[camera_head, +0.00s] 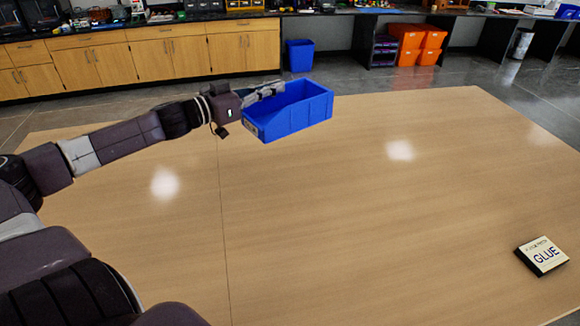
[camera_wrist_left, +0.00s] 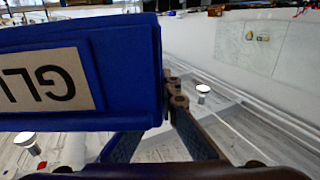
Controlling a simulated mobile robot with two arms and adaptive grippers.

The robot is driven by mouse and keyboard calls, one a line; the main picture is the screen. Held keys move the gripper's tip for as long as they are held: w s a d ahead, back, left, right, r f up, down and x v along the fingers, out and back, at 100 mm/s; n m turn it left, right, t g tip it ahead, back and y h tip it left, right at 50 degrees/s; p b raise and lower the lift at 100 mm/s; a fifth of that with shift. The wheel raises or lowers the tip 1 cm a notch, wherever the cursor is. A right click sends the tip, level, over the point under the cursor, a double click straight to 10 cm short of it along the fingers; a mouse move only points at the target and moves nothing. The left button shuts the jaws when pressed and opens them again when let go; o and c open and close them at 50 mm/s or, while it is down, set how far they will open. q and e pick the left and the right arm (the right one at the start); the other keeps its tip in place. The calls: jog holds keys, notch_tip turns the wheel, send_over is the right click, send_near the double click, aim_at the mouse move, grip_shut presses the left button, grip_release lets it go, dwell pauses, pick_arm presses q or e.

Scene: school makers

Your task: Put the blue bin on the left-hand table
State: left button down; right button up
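The blue bin (camera_head: 300,119) is an open-topped box, held near the far edge of the wooden table (camera_head: 330,220) in the head view. My left gripper (camera_head: 264,91) reaches in from the left and is at the bin's left rim, with its fingers closed on the wall. In the left wrist view the bin (camera_wrist_left: 125,75) fills the left side, with a tan label partly showing letters. A finger (camera_wrist_left: 190,125) touches its right edge. The bin looks slightly tilted; I cannot tell its exact height above the table. My right gripper is not in view.
A black-and-white box marked GLUE (camera_head: 541,256) lies at the table's right. The rest of the tabletop is clear. Behind are wooden cabinets (camera_head: 160,62), a blue waste bin (camera_head: 300,56) on the floor and orange crates (camera_head: 416,44) under a counter.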

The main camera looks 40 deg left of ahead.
aim_at(281, 102)
pick_arm(q)
jog(key=d+f, duration=0.1)
jog(key=d+f+b, duration=0.1)
jog(key=f, duration=0.1)
jog(key=shift+d+f, duration=0.15)
jog(key=f, duration=0.2)
jog(key=d+f, duration=0.1)
jog(key=f, duration=0.1)
jog(key=shift+w+f, duration=0.15)
jog(key=shift+w, duration=0.05)
jog(key=f, duration=0.7)
jog(key=a+f, duration=0.1)
jog(key=f, duration=0.3)
jog(key=shift+s, duration=0.1)
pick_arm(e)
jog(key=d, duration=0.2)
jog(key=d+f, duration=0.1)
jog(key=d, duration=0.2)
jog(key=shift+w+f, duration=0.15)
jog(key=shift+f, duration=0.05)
pick_arm(q)
jog(key=shift+f, duration=0.15)
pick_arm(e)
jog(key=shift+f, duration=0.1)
